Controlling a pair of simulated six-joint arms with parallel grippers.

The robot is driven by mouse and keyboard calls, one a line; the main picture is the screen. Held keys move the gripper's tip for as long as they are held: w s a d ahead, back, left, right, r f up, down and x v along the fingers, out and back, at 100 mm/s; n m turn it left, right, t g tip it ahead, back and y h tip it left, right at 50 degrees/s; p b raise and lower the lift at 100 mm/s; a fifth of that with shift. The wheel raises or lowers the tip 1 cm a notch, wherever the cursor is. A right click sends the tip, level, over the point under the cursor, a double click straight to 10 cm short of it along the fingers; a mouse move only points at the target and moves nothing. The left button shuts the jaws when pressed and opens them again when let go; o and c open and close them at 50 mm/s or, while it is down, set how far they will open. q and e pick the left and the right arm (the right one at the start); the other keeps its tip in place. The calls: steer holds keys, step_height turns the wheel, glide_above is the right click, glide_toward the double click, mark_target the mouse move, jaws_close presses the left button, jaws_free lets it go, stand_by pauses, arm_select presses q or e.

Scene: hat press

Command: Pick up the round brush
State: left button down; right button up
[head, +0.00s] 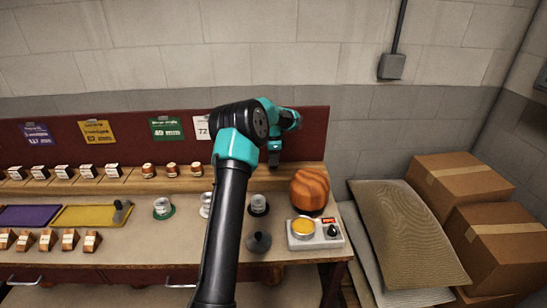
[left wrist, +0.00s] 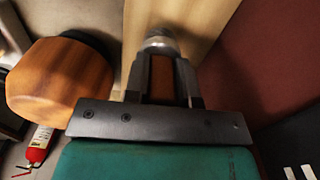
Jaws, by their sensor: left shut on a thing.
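My left gripper (head: 274,163) is at the back of the bench, above the wooden shelf and in front of the dark red backboard. In the left wrist view, its two dark fingers (left wrist: 164,80) are shut on the round brush (left wrist: 163,82). Only a narrow brown part of the brush shows between the fingers. A grey, metallic rounded piece (left wrist: 159,42) shows just beyond the fingertips; I cannot tell whether it belongs to the brush. In the head view the brush cannot be made out. My right gripper is not in view.
A rounded wooden hat block (head: 310,188) stands right of my left arm; it also shows in the left wrist view (left wrist: 55,82). In front of it is a white device with a yellow disc (head: 303,227). Small labelled blocks line the shelf at left. Boxes (head: 460,190) stand at right.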

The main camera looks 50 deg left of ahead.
arm_select(q)
steer(key=s+d+r, duration=0.1)
steer(key=s+d, duration=0.8)
steer(key=d, duration=0.1)
steer(key=shift+s+d+r, duration=0.2)
steer(key=shift+s+d, duration=0.05)
steer(key=shift+d, duration=0.15)
